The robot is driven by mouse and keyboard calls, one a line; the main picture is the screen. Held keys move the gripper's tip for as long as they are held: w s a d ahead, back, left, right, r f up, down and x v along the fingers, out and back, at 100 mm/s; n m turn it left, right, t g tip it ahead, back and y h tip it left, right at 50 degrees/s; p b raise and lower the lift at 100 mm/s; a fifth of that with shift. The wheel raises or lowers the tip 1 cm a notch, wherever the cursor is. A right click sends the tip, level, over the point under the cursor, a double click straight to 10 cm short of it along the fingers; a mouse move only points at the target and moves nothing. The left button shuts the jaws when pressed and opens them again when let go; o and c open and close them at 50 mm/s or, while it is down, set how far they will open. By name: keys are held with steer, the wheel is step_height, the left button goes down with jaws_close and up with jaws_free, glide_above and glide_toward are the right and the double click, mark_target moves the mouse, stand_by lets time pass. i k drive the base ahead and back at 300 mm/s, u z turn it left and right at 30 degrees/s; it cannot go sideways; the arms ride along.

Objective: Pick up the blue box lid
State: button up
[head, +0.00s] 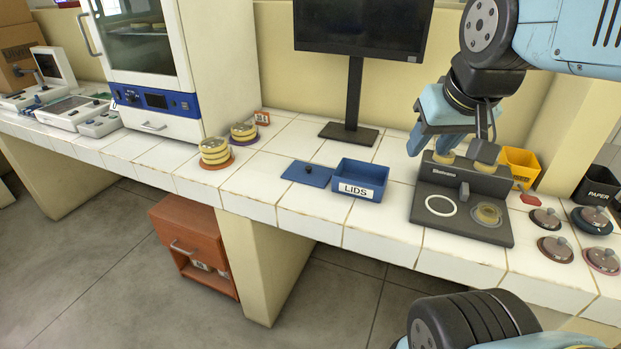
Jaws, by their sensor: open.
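My gripper (450,146) is open, above the back of a dark grey device (428,212) right of the box. It is well to the right of the lid and apart from it. Whether its fingertips touch anything at the device is hard to tell.
A monitor (353,90) stands behind the box. Stacked dishes (215,152) stand left of the lid, beside a white incubator (150,118). Dark-topped dishes (556,247) and a yellow bin (521,165) are at the right. The tiles in front of the lid are clear.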

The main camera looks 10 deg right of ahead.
mark_target(309, 173)
steer(key=u, duration=0.15)
steer(key=k, duration=0.2)
steer(key=u, duration=0.7)
steer(key=i, duration=0.65)
steer(key=z, duration=0.6)
